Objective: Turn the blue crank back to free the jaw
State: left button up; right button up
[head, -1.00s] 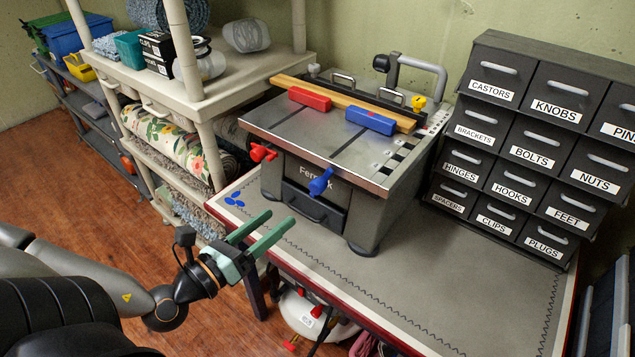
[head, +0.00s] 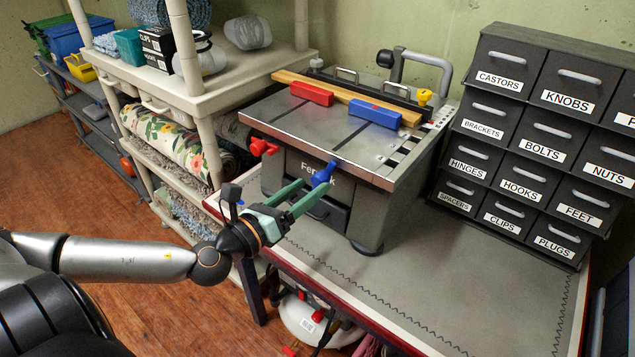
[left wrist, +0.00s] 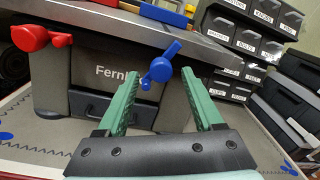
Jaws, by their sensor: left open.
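The blue crank (head: 323,174) is on the front of the grey bench machine, right of the name plate. My left gripper (head: 312,194) is open and empty, close to the crank; I see no contact. It also shows in the left wrist view (left wrist: 165,95). The blue jaw (head: 375,111) and a red jaw (head: 311,93) sit against a wooden strip (head: 350,98) on the machine's top. My right gripper is out of view.
A red crank (head: 262,147) sticks out at the machine's left front. A drawer (head: 318,205) is below the blue crank. Labelled drawer cabinets (head: 540,140) stand to the right. The bench top (head: 430,285) in front is mostly clear. A cream shelf (head: 240,72) stands at the left.

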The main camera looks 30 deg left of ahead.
aim_at(316, 183)
pick_arm(q)
jog(key=shift+w+d, duration=0.15)
jog(key=shift+w, duration=0.75)
jog(key=shift+w+d, duration=0.15)
jog(key=shift+w, duration=0.7)
jog(key=shift+c, duration=0.2)
grip_shut()
